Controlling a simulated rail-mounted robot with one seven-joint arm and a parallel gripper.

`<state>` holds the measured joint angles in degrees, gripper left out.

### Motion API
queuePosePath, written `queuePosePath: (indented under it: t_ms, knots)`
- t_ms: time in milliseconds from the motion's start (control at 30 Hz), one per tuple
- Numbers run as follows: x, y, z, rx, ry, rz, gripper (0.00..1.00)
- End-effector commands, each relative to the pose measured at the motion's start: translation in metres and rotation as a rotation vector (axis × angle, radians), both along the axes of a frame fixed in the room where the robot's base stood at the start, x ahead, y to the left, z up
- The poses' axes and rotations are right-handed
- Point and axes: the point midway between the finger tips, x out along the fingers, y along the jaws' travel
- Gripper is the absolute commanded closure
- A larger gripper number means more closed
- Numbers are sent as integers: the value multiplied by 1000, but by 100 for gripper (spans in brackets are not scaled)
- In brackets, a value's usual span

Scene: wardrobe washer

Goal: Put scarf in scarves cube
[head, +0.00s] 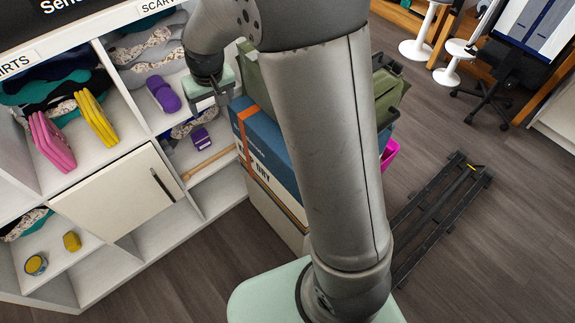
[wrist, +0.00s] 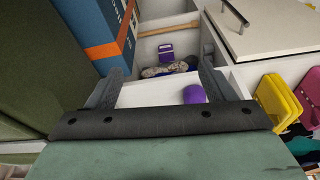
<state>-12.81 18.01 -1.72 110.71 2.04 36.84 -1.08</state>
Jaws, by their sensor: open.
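The scarves cube (head: 182,84) is the white compartment under the label starting "SCARV" (head: 158,7). A purple rolled bundle (head: 163,93), which looks like a rolled scarf, lies on its floor near the front. Folded patterned and grey cloths (head: 140,48) are stacked further in. My gripper (head: 212,100) is at the right front of this cube, apart from the purple roll. In the wrist view my gripper (wrist: 160,82) is open with nothing between its fingers; the purple roll (wrist: 193,93) shows beyond, partly hidden by the gripper.
A blue box with an orange strap (head: 268,145) and green bags (head: 390,92) stand close right of my gripper. A closed cream door (head: 125,190) is below. A purple item (head: 200,137) sits in the lower cube.

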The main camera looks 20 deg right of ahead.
Motion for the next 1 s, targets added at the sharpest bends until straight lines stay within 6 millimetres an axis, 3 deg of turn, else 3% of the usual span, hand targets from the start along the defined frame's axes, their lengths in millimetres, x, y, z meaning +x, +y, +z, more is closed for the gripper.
queuePosePath:
  t_ms: [33,100,200,300,400,567,833,1000]
  knots:
    - [-35,-19,16,-2,22,-25,24]
    - [-84,-41,29,-7,65,-56,24]
    - [-153,-66,37,-15,124,-96,24]
    - [-211,-82,37,-22,172,-129,24]
    - [-251,-90,33,-27,208,-152,24]
    - [-279,-96,28,-31,235,-167,24]
    - [-281,-96,28,-31,237,-168,24]
    - [-280,-93,56,-29,229,-160,24]
